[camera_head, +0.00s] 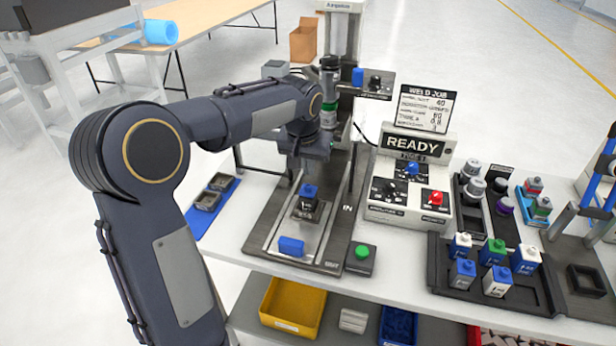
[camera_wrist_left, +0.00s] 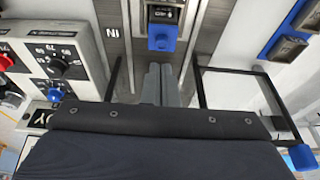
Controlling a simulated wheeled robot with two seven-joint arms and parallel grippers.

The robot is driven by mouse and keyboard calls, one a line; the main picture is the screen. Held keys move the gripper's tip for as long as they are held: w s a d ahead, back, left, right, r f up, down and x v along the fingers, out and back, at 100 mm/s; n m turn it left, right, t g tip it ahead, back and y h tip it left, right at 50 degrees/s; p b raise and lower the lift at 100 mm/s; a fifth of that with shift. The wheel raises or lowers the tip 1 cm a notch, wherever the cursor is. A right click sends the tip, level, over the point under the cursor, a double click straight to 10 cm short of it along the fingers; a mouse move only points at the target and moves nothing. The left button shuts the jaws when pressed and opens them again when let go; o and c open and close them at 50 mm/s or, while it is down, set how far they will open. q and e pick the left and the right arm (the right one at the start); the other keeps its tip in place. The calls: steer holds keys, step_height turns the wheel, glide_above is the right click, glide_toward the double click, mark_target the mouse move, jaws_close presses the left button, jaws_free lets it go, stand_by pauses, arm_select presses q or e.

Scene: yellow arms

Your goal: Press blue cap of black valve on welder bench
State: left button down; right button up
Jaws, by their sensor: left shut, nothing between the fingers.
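The black valve (camera_head: 306,209) with its blue cap (camera_head: 309,190) stands upright on the metal fixture plate (camera_head: 275,222) of the press-like station on the welder bench. In the left wrist view the blue cap (camera_wrist_left: 163,42) and the labelled black body (camera_wrist_left: 162,13) show at the top middle. My left gripper (camera_head: 307,168) points down just above and behind the cap, with its fingers shut and empty. The wrist view shows the closed fingers (camera_wrist_left: 162,80) just below the cap in the picture; whether they touch it I cannot tell. My right gripper is not in view.
A blue block (camera_head: 291,246) lies in front of the valve. A green button box (camera_head: 361,257) and the READY control box (camera_head: 410,180) stand to the right. Racks of bottles (camera_head: 490,285) fill the bench's right. A column (camera_head: 343,40) rises behind; a blue tray (camera_head: 213,205) lies left.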

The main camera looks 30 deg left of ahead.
mark_target(309, 185)
arm_select(q)
steer(key=shift+f, duration=1.9)
